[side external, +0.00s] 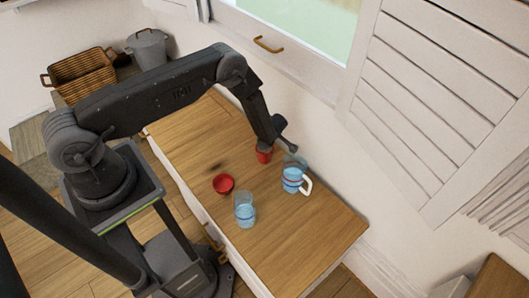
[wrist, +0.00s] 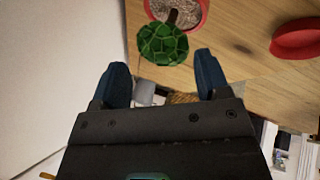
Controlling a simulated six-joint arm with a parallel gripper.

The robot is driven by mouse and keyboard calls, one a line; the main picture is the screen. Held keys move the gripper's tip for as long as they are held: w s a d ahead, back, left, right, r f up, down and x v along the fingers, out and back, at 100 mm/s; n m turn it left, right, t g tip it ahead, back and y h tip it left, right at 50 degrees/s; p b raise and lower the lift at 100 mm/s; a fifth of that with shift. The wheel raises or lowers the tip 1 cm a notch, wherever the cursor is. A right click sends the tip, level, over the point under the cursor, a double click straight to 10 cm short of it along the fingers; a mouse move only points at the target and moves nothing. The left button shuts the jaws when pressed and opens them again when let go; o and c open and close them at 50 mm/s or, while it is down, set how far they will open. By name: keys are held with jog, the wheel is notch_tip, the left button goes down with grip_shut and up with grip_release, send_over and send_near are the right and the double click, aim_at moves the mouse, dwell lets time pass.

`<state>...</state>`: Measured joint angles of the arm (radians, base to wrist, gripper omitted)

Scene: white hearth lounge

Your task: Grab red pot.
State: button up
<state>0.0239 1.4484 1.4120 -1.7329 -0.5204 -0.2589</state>
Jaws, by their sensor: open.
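The red pot (side external: 264,153) stands on the wooden top near the wall, partly hidden behind my arm in the side view. In the wrist view the pot (wrist: 204,14) is at the top edge and cut off, with a brown stem and a green, faceted round plant (wrist: 164,45) showing. My gripper (side external: 281,136) is over the wall side of the top, close to the pot. In the wrist view my gripper (wrist: 162,78) has its two dark blue fingers spread with nothing between them. The plant lies just beyond the fingertips.
A blue striped mug (side external: 292,178) with a white handle stands close right of the pot. A red bowl (side external: 223,184) and a blue glass (side external: 244,212) are nearer the front edge. The bowl also shows in the wrist view (wrist: 298,40). The right end of the wooden top (side external: 310,238) is clear.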

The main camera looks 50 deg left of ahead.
aim_at(264, 155)
jog(key=x, duration=0.5)
jog(key=shift+s, duration=0.2)
grip_shut()
dwell(0.5)
jog(key=shift+r, duration=0.1)
